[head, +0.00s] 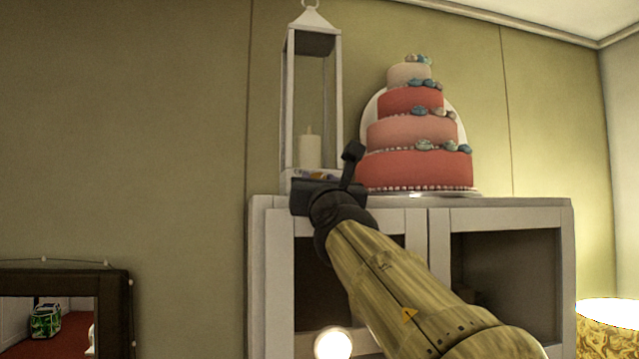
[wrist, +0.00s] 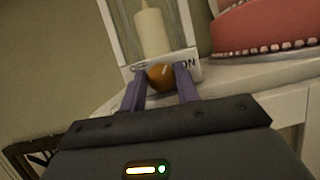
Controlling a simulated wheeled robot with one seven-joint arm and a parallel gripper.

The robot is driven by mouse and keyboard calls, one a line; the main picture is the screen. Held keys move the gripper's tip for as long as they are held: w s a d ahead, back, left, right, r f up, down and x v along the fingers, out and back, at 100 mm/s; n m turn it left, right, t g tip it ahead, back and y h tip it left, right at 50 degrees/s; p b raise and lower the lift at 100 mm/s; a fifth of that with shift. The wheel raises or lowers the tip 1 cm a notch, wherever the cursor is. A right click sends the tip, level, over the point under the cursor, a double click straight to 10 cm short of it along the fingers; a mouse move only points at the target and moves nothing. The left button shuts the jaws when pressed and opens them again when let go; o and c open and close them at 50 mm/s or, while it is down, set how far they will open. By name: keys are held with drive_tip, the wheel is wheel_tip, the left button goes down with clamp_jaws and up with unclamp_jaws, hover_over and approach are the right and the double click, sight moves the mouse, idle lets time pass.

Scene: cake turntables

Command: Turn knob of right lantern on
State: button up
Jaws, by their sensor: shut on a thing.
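A tall white lantern (head: 290,100) with a pale candle (head: 309,151) inside stands at the left end of a white cabinet; only one lantern is in view. In the wrist view the lantern's white base (wrist: 195,68) carries an orange-brown round knob (wrist: 160,75) on its front. Letters reading "ON" show at the knob's right; the marking at its left is partly hidden. My gripper (wrist: 161,86) is at the base, its two purple fingers on either side of the knob and shut on it. In the head view my wrist hides most of the base.
A tiered pink cake (head: 415,168) stands close to the right of the lantern on the white cabinet (head: 505,216). My gripper's dark upright part shows near the cake's left edge. A lit lamp (head: 608,315) is at lower right, a dark-framed mirror (head: 115,310) at lower left.

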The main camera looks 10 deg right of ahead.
drive_tip(key=shift+m+g+h, duration=0.3)
drive_tip(key=shift+m+h, duration=0.8)
drive_tip(key=shift+m, duration=1)
drive_tip(key=shift+a+m+g+h, duration=0.1)
drive_tip(key=shift+m+g+h, duration=0.45)
drive_tip(key=shift+m, duration=0.9)
drive_tip(key=shift+m+g+h, duration=0.35)
drive_tip(key=shift+m+h, duration=0.3)
drive_tip(key=shift+m, duration=0.8)
drive_tip(key=o, duration=0.7)
drive_tip(key=shift+o, duration=1.3)
drive_tip(key=shift+w, duration=0.15)
drive_tip(key=shift+f, duration=0.1)
